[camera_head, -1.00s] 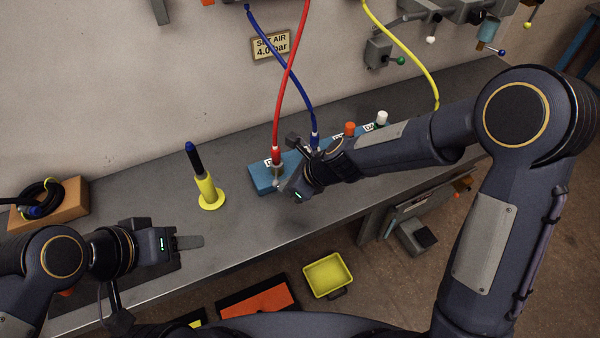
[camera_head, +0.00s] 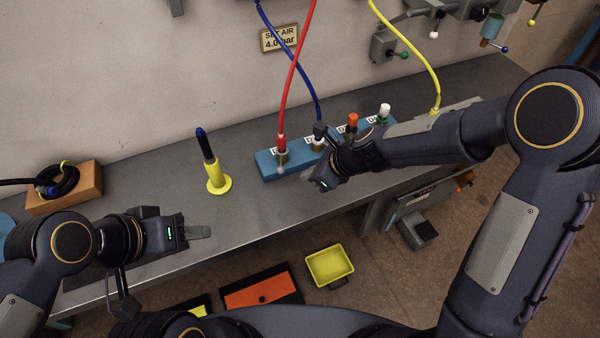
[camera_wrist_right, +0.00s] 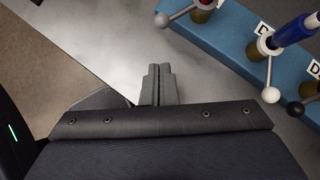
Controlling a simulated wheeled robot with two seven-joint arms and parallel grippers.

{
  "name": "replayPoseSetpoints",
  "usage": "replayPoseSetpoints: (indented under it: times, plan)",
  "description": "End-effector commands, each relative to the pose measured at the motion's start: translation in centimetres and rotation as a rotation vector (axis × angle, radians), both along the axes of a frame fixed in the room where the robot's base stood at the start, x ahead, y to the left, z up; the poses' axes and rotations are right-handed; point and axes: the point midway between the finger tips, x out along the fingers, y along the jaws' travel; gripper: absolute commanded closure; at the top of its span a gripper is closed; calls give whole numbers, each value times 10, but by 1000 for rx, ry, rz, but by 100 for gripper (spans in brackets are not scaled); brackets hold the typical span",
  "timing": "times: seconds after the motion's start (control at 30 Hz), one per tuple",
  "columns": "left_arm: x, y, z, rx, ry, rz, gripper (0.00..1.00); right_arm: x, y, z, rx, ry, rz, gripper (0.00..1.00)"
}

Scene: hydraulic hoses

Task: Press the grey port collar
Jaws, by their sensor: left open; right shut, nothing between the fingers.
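A blue port block (camera_head: 268,168) with labelled ports stands on the bench; it also shows in the wrist view (camera_wrist_right: 222,42). A red hose (camera_head: 282,130) enters its leftmost port, which has a grey ball-ended lever (camera_wrist_right: 161,20). A blue hose (camera_wrist_right: 292,32) enters the port beside it, which has a white collar and white ball (camera_wrist_right: 270,95). A black ball (camera_wrist_right: 296,109) belongs to the following port. My right gripper (camera_wrist_right: 158,84) is shut and empty, in front of the block and apart from it. My left gripper (camera_head: 198,232) is open and empty over the bench's front left.
A yellow stand with a dark, blue-tipped tool (camera_head: 215,178) stands left of the block. A coiled cable lies on a cardboard box (camera_head: 80,190) at far left. Orange (camera_head: 353,122) and white (camera_head: 385,110) plugs rise from the block's right part. A yellow bin (camera_head: 329,264) is below.

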Motion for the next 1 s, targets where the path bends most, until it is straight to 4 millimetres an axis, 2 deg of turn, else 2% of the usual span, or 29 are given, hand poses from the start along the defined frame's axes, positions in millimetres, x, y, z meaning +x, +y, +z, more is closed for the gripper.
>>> replayPoseSetpoints:
  times: [0.03,0.2,0.4,1.0]
  plan:
    - [0,0,2,0,0,0,53,-4,-5,12,1,-8,1,100]
    - [0,0,7,0,1,0,53,-17,-23,40,1,-7,1,100]
    - [0,0,11,0,0,0,53,-29,-39,61,1,-4,1,100]
    - [0,0,12,0,0,0,53,-33,-44,67,0,-2,2,100]
